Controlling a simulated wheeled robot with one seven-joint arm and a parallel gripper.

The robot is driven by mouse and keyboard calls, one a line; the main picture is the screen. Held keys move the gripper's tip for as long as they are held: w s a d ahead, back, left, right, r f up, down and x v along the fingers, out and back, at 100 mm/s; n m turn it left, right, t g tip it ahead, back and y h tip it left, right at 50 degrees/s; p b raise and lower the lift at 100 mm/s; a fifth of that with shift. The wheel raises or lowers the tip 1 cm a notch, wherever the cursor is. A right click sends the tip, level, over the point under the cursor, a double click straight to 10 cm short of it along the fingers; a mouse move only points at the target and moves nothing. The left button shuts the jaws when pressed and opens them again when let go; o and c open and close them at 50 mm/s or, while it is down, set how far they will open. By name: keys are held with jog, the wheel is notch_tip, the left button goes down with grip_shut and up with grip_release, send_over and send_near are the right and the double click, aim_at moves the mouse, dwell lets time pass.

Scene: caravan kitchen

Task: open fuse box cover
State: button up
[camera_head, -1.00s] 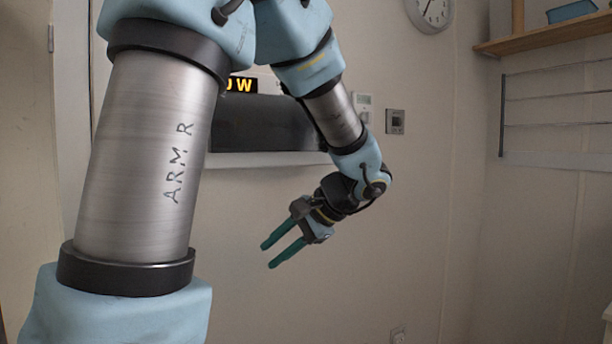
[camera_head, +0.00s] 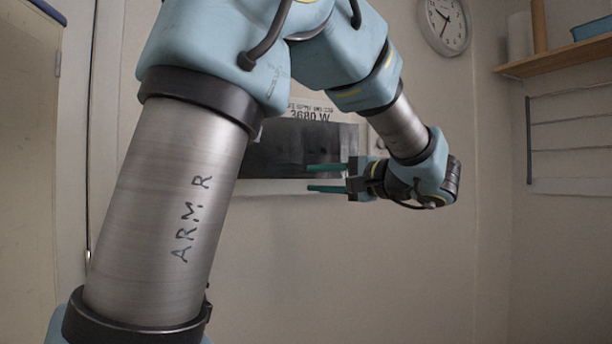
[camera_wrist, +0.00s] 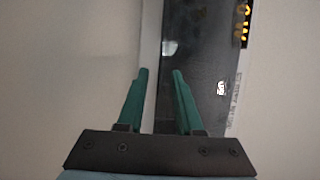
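The fuse box's dark, glossy cover (camera_head: 275,153) is on the wall behind my arm in the head view. It looks closed, with a pale strip along its lower edge, and my arm hides part of it. My gripper (camera_head: 308,179) is in front of the cover's lower right part, its green fingers pointing left, apart and empty. In the wrist view the cover (camera_wrist: 208,75) fills the right of centre, with the pale edge strip beside it. My gripper (camera_wrist: 160,72) is open there, with the fingertips near that strip. I cannot tell whether they touch it.
A label reading "3680 W" (camera_head: 310,113) is above the cover. A round clock (camera_head: 443,24) hangs at the upper right. A wooden shelf (camera_head: 560,55) and a wire rack (camera_head: 570,125) are on the right wall. The wall below the fuse box is clear.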

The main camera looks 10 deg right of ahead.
aim_at(300, 178)
jog(key=shift+x, duration=1.8)
grip_shut()
